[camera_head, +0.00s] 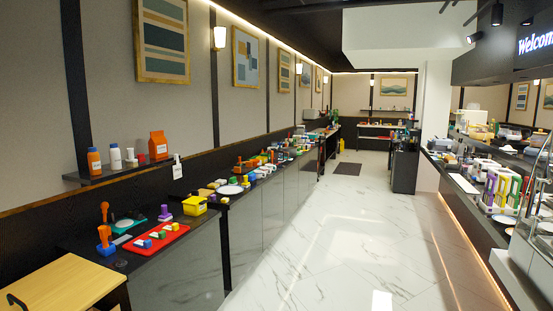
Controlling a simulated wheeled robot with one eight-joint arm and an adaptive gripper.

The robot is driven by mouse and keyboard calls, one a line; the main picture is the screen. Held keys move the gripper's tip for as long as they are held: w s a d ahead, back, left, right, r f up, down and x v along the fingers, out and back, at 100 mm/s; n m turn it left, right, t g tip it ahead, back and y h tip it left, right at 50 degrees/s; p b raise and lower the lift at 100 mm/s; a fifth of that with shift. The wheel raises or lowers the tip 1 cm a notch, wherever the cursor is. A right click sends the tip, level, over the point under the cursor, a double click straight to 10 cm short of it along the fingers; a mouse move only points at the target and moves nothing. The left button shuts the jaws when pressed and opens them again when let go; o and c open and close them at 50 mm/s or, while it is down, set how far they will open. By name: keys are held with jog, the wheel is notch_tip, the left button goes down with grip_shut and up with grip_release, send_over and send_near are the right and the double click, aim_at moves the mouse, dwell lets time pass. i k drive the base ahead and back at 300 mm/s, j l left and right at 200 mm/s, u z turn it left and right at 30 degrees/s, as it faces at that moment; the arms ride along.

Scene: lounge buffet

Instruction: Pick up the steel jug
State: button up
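I cannot make out a steel jug in the head view; the things on the far counters are too small to tell apart. My gripper is not in view.
A dark counter (190,262) on the left bears a red tray (176,231), a yellow box (193,206) and an orange tool (104,236). A wooden top (62,284) stands nearer. The right counter (459,180) is crowded. The marble floor (330,240) between is clear.

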aim_at(275, 160)
jog(key=i+z, duration=0.15)
jog(key=i, duration=4.95)
jog(key=i+u, duration=0.2)
jog(key=i, duration=0.2)
jog(key=i+l+u, duration=0.15)
jog(key=i, duration=0.25)
